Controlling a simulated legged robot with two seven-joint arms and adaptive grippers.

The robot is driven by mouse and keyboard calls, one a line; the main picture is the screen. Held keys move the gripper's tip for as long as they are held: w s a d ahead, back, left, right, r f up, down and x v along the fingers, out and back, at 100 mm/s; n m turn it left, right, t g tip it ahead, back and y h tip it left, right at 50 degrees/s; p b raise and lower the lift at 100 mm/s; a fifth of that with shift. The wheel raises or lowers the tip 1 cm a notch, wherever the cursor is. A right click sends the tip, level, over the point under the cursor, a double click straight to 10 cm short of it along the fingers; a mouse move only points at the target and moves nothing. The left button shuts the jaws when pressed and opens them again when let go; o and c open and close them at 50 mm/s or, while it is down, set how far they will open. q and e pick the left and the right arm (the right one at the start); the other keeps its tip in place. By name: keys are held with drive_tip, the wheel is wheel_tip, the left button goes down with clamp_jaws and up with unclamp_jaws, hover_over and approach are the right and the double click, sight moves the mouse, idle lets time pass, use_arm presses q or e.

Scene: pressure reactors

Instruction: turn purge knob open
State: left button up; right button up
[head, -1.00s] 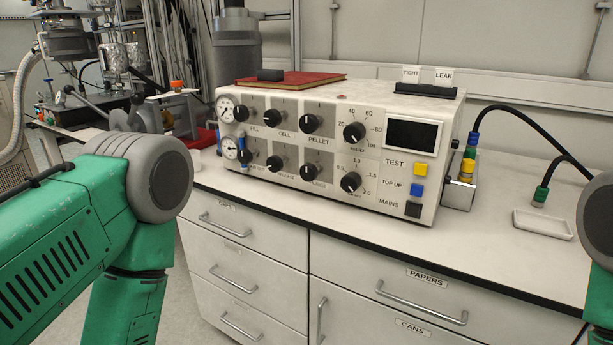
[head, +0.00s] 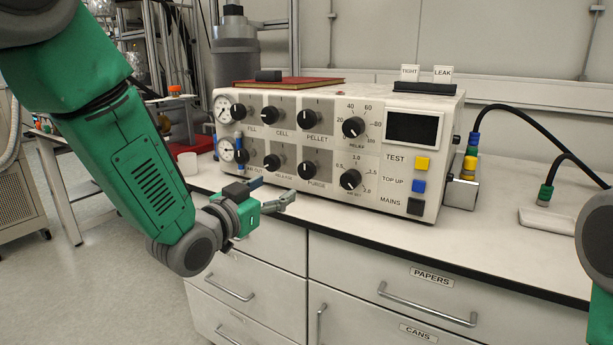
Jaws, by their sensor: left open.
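The purge knob (head: 306,171) is a round black knob in the lower row of the control box (head: 398,215), above the label PURGE. A pale mark shows on its face, but its exact setting is too small to read. My left gripper (head: 285,197) is open and empty, in front of the box's lower left part. It is below and to the left of the purge knob and apart from it. My right gripper is out of view; only a part of my right arm shows at the right edge.
A red book (head: 300,84) lies on the box. A white cup (head: 188,163) stands left of it. The bench front (head: 440,256) is clear; drawers with handles are below.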

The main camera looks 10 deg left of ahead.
sight(305, 172)
use_arm(q)
drive_tip(key=b+x, duration=0.1)
drive_tip(key=x, duration=0.5)
drive_tip(key=b+x, duration=0.1)
drive_tip(key=x, duration=0.6)
drive_tip(key=shift+w+f, duration=0.15)
drive_tip(key=shift+f, duration=0.05)
drive_tip(key=c, duration=1.2)
